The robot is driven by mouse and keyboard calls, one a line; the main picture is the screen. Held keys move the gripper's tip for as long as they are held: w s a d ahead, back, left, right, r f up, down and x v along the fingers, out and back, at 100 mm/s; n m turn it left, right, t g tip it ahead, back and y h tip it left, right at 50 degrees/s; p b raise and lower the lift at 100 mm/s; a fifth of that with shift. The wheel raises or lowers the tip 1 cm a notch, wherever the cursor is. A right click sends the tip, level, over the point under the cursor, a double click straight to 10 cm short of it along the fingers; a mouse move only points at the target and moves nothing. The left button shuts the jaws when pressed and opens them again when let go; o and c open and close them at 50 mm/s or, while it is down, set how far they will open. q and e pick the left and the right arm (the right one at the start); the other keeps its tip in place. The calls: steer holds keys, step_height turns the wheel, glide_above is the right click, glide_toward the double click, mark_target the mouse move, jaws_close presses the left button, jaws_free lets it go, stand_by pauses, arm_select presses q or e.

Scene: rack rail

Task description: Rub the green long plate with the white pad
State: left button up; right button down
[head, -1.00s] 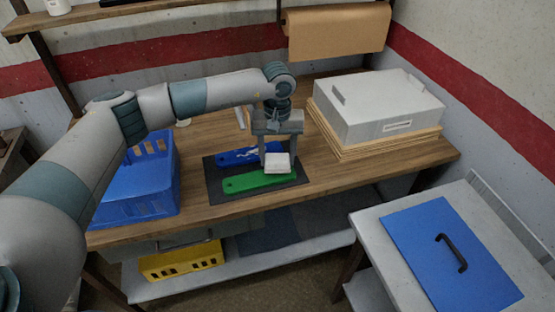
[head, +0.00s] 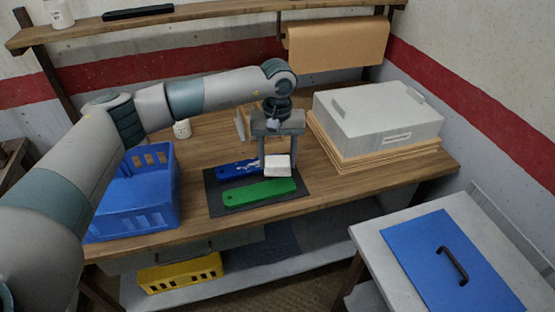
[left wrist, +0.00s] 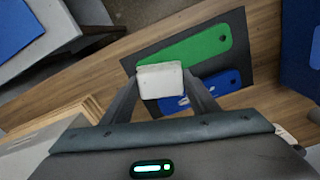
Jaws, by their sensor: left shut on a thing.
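My left gripper (head: 277,158) is shut on the white pad (head: 278,167), a small block held between its fingertips. The pad is over the right end of the blue plate (head: 232,170), behind the green long plate (head: 258,193). Whether it touches the surface below cannot be told. The left wrist view shows the pad (left wrist: 160,82) beside the near edge of the green plate (left wrist: 195,45), covering part of the blue plate (left wrist: 215,86). The green plate lies flat with no marks visible on it; the blue plate has white smears. My right gripper is not in view.
Both plates lie on a dark mat (head: 215,205) on the wooden bench. A blue crate (head: 150,210) stands left of the mat. A large grey-white case (head: 375,112) on boards is at the right. A side table with a blue panel (head: 440,265) is front right.

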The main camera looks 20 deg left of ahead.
arm_select(q)
steer(key=shift+r, duration=1.25)
